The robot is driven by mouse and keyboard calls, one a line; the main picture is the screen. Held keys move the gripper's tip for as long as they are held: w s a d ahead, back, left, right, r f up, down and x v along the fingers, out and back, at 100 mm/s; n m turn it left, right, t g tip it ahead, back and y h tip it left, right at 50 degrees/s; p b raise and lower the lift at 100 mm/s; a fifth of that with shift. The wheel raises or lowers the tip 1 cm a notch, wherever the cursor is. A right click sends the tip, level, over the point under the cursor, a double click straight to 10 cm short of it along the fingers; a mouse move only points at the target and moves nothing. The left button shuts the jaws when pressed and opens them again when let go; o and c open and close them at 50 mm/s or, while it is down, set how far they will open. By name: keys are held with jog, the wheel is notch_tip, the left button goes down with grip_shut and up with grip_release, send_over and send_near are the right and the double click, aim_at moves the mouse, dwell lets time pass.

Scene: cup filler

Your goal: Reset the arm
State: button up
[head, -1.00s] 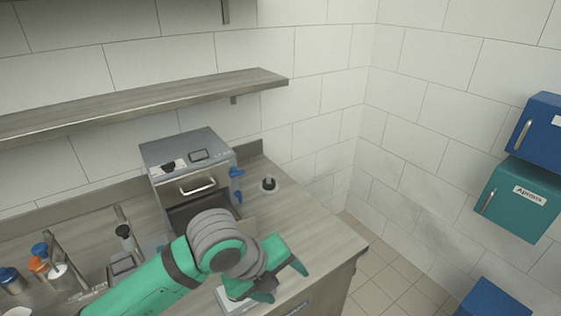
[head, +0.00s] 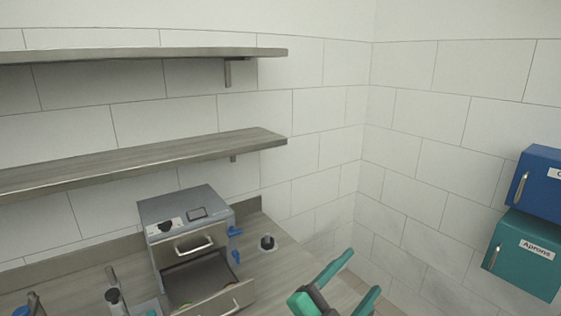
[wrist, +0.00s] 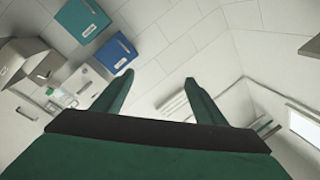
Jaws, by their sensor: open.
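My gripper (head: 358,280) shows at the bottom of the head view, right of the counter's right end. Its green fingers are spread apart with nothing between them. In the wrist view the same two fingers (wrist: 158,85) point up into the room, open and empty, with walls and ceiling behind them. Most of my arm is out of the head view.
A metal machine (head: 185,230) with an open drawer (head: 222,300) stands on the counter (head: 285,262). A small black-topped item (head: 267,242) stands beside it. Shelves (head: 150,165) line the wall. A blue box (head: 543,160) and green "Aprons" box (head: 523,256) hang at right.

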jog(key=s+a+f+n+t+y, duration=0.2)
jog(key=s+a+f+n+y, duration=0.15)
jog(key=f+n, duration=0.35)
jog(key=s+a+f+n+t+y, duration=0.1)
jog(key=s+a+f+n+y, duration=0.1)
jog(key=s+f+n+y, duration=0.45)
jog(key=s+a+f+n+t+y, duration=0.1)
jog(key=a+f+n+t+y, duration=0.15)
jog(key=f+n, duration=0.5)
jog(key=s+a+f+m+g, duration=0.1)
jog(key=s+a+f, duration=0.1)
jog(key=s, duration=0.6)
jog(key=s+a+f+m+g+y, duration=0.1)
jog(key=s+a+f, duration=0.2)
jog(key=s+f, duration=0.2)
jog(key=s+a+f+m+g, duration=0.1)
jog(key=s+a+f+g, duration=0.1)
jog(key=s, duration=0.9)
jog(key=shift+s+a+f+y, duration=0.3)
jog(key=shift+s+f+y, duration=0.05)
jog(key=shift+f, duration=0.55)
jog(key=shift+s, duration=0.1)
